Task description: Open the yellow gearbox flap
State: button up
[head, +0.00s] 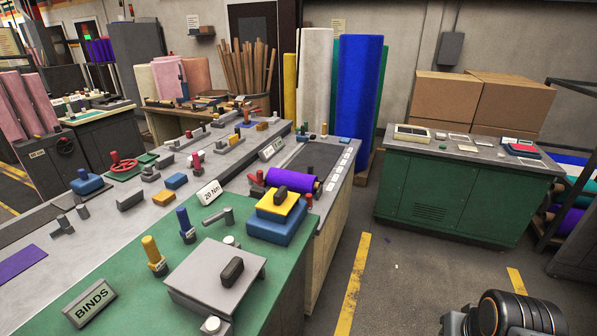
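The yellow gearbox flap (274,206) lies over the top of a blue box (277,228) on the green bench mat, and looks shut. A dark raised handle (280,193) sits on the flap. A grey plate with a similar dark handle (232,271) stands nearer, to its left. My gripper is not in view. A dark rounded part with orange rings at the lower right seems to be part of my arm, well away from the flap.
A purple roll (292,180) lies just behind the flap. Yellow (150,249) and blue (185,222) upright handles stand to its left. A "BINDS" sign (90,304) is at the near left. Open floor (400,275) lies between the bench and the green cabinet (440,200).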

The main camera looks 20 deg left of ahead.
aim_at(279, 200)
jog(key=i, duration=1.6)
jog(key=u, duration=1.7)
